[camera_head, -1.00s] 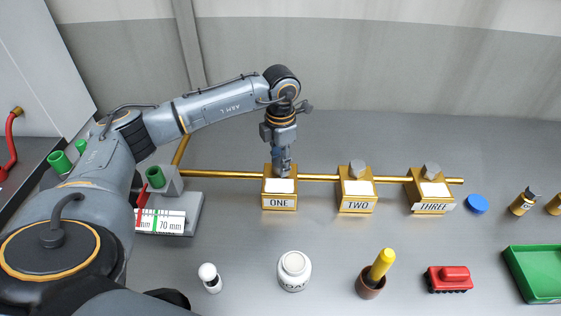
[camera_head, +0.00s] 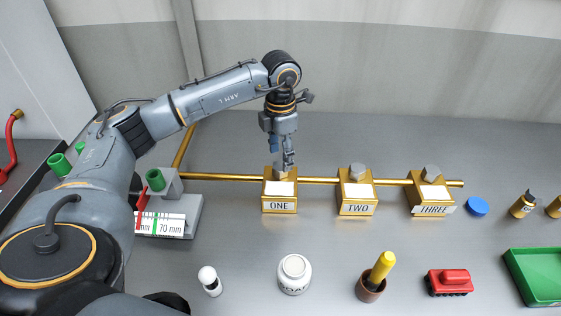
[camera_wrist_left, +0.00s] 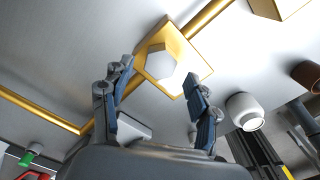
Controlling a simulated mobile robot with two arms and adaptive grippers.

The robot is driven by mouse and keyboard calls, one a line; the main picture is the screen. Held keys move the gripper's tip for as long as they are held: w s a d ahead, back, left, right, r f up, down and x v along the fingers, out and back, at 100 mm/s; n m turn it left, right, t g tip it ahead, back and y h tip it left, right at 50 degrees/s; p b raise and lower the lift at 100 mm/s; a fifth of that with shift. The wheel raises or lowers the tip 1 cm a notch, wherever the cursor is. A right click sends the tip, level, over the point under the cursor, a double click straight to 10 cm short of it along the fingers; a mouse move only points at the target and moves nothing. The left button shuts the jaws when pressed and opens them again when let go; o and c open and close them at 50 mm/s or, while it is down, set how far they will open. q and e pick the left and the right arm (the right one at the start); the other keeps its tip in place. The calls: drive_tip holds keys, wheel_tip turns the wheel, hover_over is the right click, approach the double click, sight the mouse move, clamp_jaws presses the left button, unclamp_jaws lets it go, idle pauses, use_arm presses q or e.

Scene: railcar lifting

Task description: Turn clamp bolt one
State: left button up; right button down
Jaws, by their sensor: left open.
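Clamp block ONE (camera_head: 280,204) is a gold block on the gold rail, with a white top label. Its hex bolt head (camera_head: 280,172) shows in part behind my left gripper (camera_head: 288,163), which points down just above it. In the left wrist view the pale hex bolt head (camera_wrist_left: 163,68) sits on the gold block (camera_wrist_left: 178,42), ahead of and between the open fingers of the left gripper (camera_wrist_left: 163,82). The fingers look empty and apart from the bolt. My right gripper is not in view.
Clamp blocks TWO (camera_head: 357,208) and THREE (camera_head: 432,207), with grey hex bolts, stand to the right on the rail (camera_head: 225,176). A gauge stand (camera_head: 188,205) is at left.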

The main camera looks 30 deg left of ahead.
sight(281, 165)
use_arm(q)
wheel_tip(281, 165, up, 8)
drive_tip(key=shift+r, duration=0.2)
idle(0.5)
